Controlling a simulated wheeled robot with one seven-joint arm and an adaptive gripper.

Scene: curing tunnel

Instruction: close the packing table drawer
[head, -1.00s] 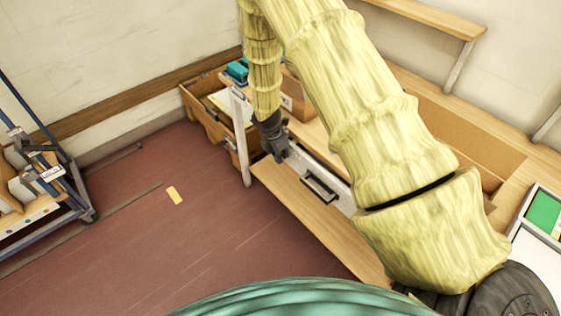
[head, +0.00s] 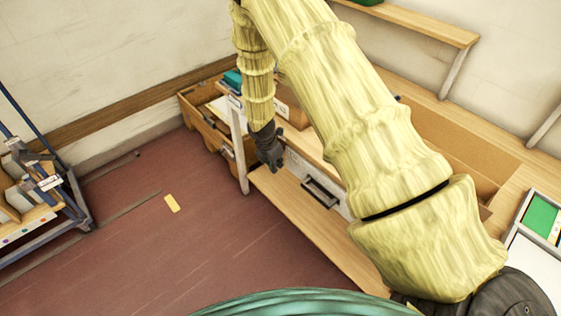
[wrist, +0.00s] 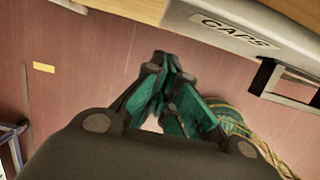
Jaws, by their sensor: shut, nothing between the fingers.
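The packing table drawer has a light grey front with a dark bar handle (head: 320,191), seen in the head view below the wooden tabletop. In the wrist view the drawer front (wrist: 222,28) carries a "CAPS" label, and part of its handle (wrist: 283,84) shows at the right. My gripper (head: 273,168) is beside the left end of the drawer front, in front of the table. Its fingers (wrist: 163,62) are together and empty, apart from the handle. My arm hides the right part of the drawer. Any gap behind the front is hard to judge.
A wooden lower board (head: 300,215) extends below the drawer. Wooden bins (head: 205,122) stand left of the table leg (head: 239,150). A blue-framed cart (head: 68,190) is at far left. A yellow piece (head: 172,204) lies on the otherwise open red floor.

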